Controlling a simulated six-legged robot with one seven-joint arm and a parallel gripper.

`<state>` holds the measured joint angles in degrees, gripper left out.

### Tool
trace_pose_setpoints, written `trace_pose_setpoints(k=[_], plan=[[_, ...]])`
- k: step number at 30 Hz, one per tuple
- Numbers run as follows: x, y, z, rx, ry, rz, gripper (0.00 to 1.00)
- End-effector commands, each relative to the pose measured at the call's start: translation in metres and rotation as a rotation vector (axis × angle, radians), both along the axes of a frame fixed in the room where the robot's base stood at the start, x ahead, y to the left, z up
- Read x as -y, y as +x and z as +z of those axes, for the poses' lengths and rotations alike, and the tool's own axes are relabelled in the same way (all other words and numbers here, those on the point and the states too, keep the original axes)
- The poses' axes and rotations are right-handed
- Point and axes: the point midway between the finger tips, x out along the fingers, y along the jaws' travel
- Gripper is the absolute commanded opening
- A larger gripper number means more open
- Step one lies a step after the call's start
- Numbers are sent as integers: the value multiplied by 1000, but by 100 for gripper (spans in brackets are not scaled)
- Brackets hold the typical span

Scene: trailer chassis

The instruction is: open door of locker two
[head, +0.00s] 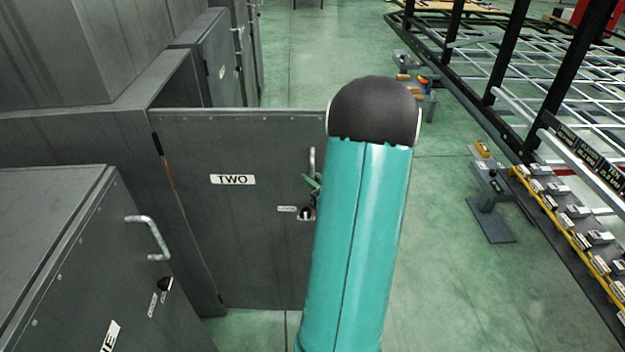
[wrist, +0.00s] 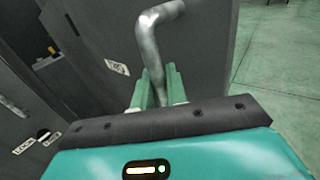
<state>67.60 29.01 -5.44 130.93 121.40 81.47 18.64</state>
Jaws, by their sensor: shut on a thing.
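The door of locker two (head: 255,245), grey and marked TWO, stands swung out from the locker frame (head: 130,112), with a dark opening showing behind its top edge. Its metal handle (head: 312,158) is near the door's right edge; a lock (head: 305,213) sits just below. My gripper (head: 314,182) is at the handle, mostly hidden behind my teal arm in the head view. In the wrist view, the green fingers of my gripper (wrist: 158,88) are shut on the lower part of the bent handle (wrist: 149,42). The door's face (wrist: 90,22) lies behind it.
A neighbouring grey locker with a handle (head: 150,237) stands at the front left, its door shut. Further lockers (head: 215,60) line the back left. Green floor (head: 320,60) is clear beyond the door. A trailer chassis frame (head: 490,95) and a stand (head: 490,205) are on the right.

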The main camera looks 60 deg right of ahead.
Motion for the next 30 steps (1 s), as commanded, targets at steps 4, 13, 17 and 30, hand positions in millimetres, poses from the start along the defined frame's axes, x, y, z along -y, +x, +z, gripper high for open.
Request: trace_pose_setpoints(k=[4, 13, 17, 30], plan=[[-2, 3, 1, 3, -1, 8, 0], [-2, 3, 1, 3, -1, 7, 0], [-2, 2, 1, 2, -1, 6, 32], [-5, -14, 0, -1, 0, -1, 32]])
